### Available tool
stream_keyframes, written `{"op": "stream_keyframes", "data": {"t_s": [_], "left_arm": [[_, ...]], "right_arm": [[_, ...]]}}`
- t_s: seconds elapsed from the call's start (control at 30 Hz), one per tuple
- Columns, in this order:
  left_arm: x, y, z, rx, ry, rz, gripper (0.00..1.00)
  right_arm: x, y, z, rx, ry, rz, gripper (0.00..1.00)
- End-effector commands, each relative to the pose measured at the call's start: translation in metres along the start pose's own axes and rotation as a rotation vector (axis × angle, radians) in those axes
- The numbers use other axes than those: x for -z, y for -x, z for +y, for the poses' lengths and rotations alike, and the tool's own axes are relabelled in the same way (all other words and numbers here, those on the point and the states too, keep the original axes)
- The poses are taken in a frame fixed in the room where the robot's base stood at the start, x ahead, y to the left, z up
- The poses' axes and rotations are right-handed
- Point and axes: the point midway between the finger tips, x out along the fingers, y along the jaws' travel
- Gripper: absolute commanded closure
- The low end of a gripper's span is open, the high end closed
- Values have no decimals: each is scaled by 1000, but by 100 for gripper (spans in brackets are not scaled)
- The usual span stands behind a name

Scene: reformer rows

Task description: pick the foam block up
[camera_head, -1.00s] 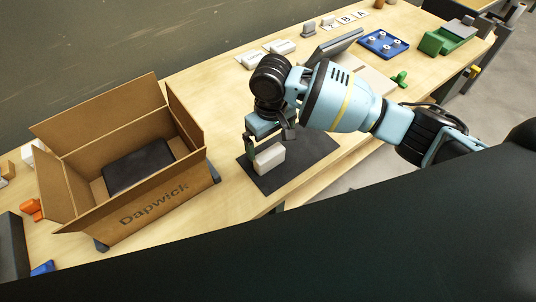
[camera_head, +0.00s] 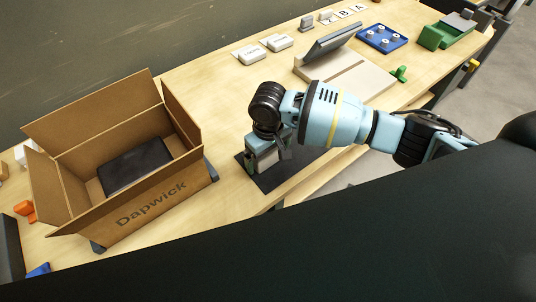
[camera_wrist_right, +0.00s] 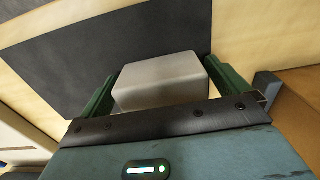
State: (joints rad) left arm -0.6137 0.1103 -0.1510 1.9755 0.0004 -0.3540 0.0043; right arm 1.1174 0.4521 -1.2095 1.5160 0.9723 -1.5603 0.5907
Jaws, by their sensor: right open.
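The foam block, a pale grey-white block (camera_wrist_right: 160,80), lies on a dark mat (camera_wrist_right: 70,80) on the bench. In the head view the block (camera_head: 267,158) is partly hidden by my right gripper (camera_head: 266,163), which is lowered over it. In the right wrist view the green fingers of my right gripper (camera_wrist_right: 165,88) stand open on either side of the block. I cannot tell whether they touch it. The block's near lower part is hidden behind the gripper's dark bar. My left gripper is not in view.
An open cardboard box (camera_head: 148,205) with a dark slab (camera_head: 135,166) inside stands left of the mat (camera_head: 275,181). A tilted screen (camera_head: 332,40), a blue tray (camera_head: 381,37) and a green holder (camera_head: 447,33) are farther back right. The bench's front edge is close to the mat.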

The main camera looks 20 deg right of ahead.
Motion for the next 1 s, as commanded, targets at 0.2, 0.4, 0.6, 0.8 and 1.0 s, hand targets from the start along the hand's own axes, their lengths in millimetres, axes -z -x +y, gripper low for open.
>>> {"op": "stream_keyframes", "data": {"t_s": [0.2, 0.4, 0.6, 0.8, 1.0], "left_arm": [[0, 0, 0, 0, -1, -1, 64], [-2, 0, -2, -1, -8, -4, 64], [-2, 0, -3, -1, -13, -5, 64], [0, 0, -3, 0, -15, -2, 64], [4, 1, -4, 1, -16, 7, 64]], "right_arm": [[0, 1, 0, 0, 0, 1, 18], [0, 1, 0, 0, 0, 1, 40], [0, 1, 0, 0, 0, 1, 40], [1, 11, 0, 0, 0, 2, 40], [1, 37, 0, 1, 0, 5, 40]]}}
